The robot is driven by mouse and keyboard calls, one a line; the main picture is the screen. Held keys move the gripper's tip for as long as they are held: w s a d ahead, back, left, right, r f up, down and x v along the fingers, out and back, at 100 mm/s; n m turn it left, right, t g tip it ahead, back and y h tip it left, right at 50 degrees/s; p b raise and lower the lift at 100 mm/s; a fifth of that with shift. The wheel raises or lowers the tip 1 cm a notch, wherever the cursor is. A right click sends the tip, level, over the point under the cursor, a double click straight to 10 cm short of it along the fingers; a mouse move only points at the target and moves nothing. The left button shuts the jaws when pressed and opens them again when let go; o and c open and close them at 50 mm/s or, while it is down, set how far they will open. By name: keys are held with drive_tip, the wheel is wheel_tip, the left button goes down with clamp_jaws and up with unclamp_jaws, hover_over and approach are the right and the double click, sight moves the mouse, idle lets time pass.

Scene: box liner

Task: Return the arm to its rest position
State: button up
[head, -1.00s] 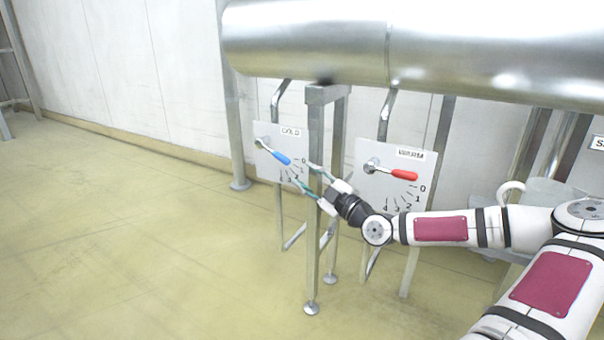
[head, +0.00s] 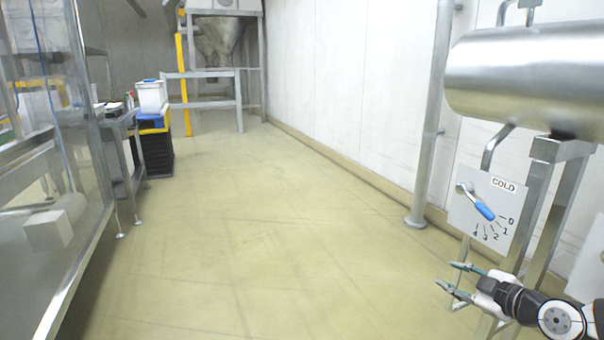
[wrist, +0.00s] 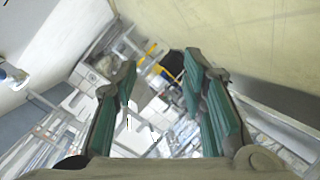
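My gripper (head: 452,283) is at the lower right of the head view, with its fingers pointing left. It also shows in the wrist view (wrist: 160,85), where its green-padded fingers stand apart with nothing between them. It is below and left of the COLD panel (head: 480,235), apart from the blue lever (head: 485,211).
A large steel pipe (head: 525,78) runs above the panel on metal legs. A steel table with a glass side (head: 85,200) stands at the left. A white bin (head: 152,97) sits on dark crates farther back. The floor (head: 230,230) between is clear.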

drive_tip(key=s+a+f+m+g+h, duration=0.1)
drive_tip(key=s+a+f+g+h, duration=0.35)
drive_tip(key=s+g, duration=0.6)
drive_tip(key=s+a+r+m+g+h, duration=0.1)
drive_tip(key=s+a+r+m, duration=0.2)
drive_tip(key=s+r, duration=0.4)
drive_tip(key=s+a+r+m+g+h, duration=0.2)
drive_tip(key=s+a+r+m, duration=0.15)
drive_tip(key=s+r, duration=0.25)
drive_tip(key=s+a+r+m+y, duration=0.2)
drive_tip(key=s+a+r+m, duration=0.15)
drive_tip(key=s, duration=0.45)
drive_tip(key=s+a+r+m+y, duration=0.1)
drive_tip(key=s+a+r+m, duration=0.1)
drive_tip(key=s+a+r, duration=0.45)
wheel_tip(320, 180, up, 32)
drive_tip(key=s+d+t+p, duration=0.1)
drive_tip(key=t+p, duration=0.3)
drive_tip(key=p, duration=2.8)
drive_tip(key=shift+s+d+f+n+p, duration=0.25)
drive_tip(key=shift+s+d+n+p, duration=0.15)
drive_tip(key=shift+s, duration=0.2)
